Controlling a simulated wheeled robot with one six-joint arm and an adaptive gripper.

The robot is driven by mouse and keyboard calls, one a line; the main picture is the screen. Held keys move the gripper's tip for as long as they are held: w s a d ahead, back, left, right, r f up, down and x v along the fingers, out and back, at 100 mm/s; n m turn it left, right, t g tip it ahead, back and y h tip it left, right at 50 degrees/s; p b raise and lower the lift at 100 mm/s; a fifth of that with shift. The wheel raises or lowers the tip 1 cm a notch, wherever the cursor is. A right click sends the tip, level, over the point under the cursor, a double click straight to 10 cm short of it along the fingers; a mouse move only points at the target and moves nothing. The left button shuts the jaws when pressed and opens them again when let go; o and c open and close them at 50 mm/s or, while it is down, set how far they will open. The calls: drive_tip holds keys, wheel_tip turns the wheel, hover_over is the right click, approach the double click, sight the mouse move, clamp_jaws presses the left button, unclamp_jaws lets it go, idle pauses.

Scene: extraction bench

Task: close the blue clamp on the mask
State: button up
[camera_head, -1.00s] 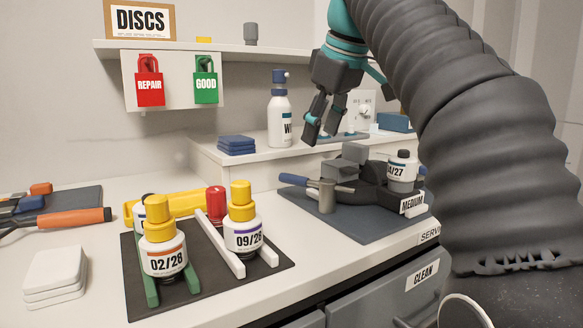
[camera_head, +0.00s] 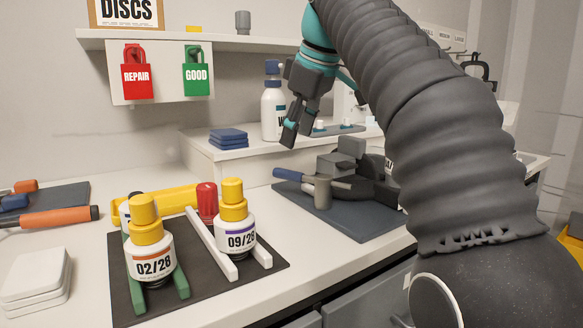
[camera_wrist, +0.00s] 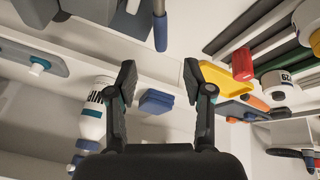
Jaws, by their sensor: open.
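The dark mask (camera_head: 378,188) rests on a grey-blue mat (camera_head: 348,222) at the right of the bench, its right part hidden behind my arm. A lever with a blue handle (camera_head: 287,174), apparently the blue clamp, sticks out from the mask's left side. The blue handle also shows at the top of the wrist view (camera_wrist: 160,32). My gripper (camera_head: 291,130) is in the air above and behind the handle. In the wrist view my gripper (camera_wrist: 159,75) has its fingers wide apart with nothing between them. Whether the clamp is latched cannot be told.
A grey post (camera_head: 323,192) stands beside the lever. A white bottle (camera_head: 272,115) and folded blue cloths (camera_head: 228,138) are on the raised shelf behind. Bottles labelled 02/26 (camera_head: 152,265) and 09/26 (camera_head: 238,240) stand on a black mat at left.

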sight(287, 169)
drive_tip(key=b+x, duration=0.2)
drive_tip(key=x, duration=0.7)
drive_tip(key=shift+b, duration=0.3)
clamp_jaws()
drive_tip(key=shift+d, duration=0.3)
drive_tip(key=shift+s+a, duration=0.1)
drive_tip(key=shift+a, duration=0.15)
